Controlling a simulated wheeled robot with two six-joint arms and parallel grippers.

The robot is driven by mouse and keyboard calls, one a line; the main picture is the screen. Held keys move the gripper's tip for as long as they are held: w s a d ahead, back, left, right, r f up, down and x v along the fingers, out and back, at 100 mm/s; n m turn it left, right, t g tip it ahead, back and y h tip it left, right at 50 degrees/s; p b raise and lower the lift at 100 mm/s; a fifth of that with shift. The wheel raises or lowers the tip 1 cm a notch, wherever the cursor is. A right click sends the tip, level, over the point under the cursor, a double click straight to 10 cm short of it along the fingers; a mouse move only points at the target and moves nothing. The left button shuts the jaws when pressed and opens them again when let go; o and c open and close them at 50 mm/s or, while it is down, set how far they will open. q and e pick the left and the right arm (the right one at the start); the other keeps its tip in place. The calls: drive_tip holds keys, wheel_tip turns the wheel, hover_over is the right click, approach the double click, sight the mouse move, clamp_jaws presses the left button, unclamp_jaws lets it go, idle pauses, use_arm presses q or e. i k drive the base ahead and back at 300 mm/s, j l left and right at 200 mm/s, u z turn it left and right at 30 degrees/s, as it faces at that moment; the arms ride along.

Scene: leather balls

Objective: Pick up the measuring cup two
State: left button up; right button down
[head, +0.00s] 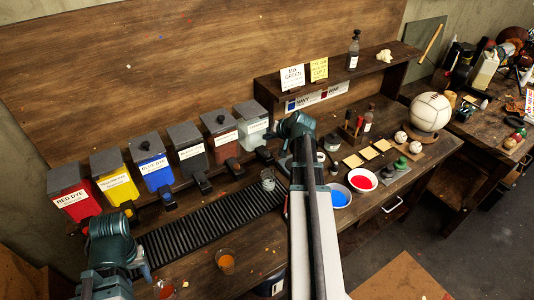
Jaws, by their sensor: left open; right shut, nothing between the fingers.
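Several clear cups stand on the workbench (193,262); I cannot read which one is measuring cup two. One cup (226,262) with orange liquid stands in front of the black ribbed strip (205,229). Another cup (165,289) with red liquid is at the bottom edge, close to my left arm. A greyish cup (268,179) stands at the strip's far right end. My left gripper (146,271) is at lower left, mostly hidden by its arm, open and apart from the orange cup. My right gripper (286,148) is beyond the greyish cup, partly hidden by its arm, shut and empty.
Dye dispensers, including red (73,193), yellow (116,184) and blue (154,170), line the back. A blue bowl (340,195) and a red bowl (362,180) stand right of my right arm. A large white ball (430,111) sits farther right.

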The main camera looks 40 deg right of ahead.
sight(268, 176)
drive_tip(key=z, duration=1.35)
